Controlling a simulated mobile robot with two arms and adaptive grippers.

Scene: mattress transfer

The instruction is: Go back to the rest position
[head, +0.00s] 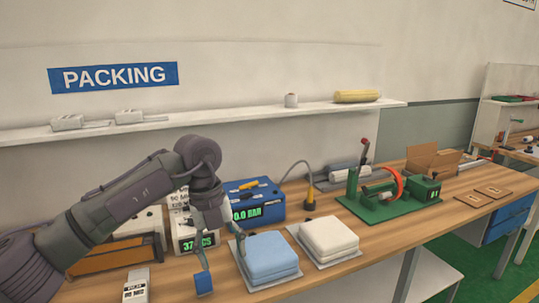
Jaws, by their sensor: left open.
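My left arm comes in from the left, and its gripper (221,267) points down over the wooden bench (380,243). Its jaws are open with nothing seen between them, and one fingertip is blue. The gripper is just left of a folded light blue mattress (269,255) on a flat grey sheet. The other finger is close to the mattress's left edge; I cannot tell whether they touch. A folded white mattress (327,238) lies on its own sheet to the right. My right gripper is out of view.
A blue box with a green display (263,208) and a white display unit (182,240) stand behind the gripper. A small labelled box (136,287) is at the front left. A green machine (385,205) and an open carton (433,162) are further right. A shelf (230,118) runs above.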

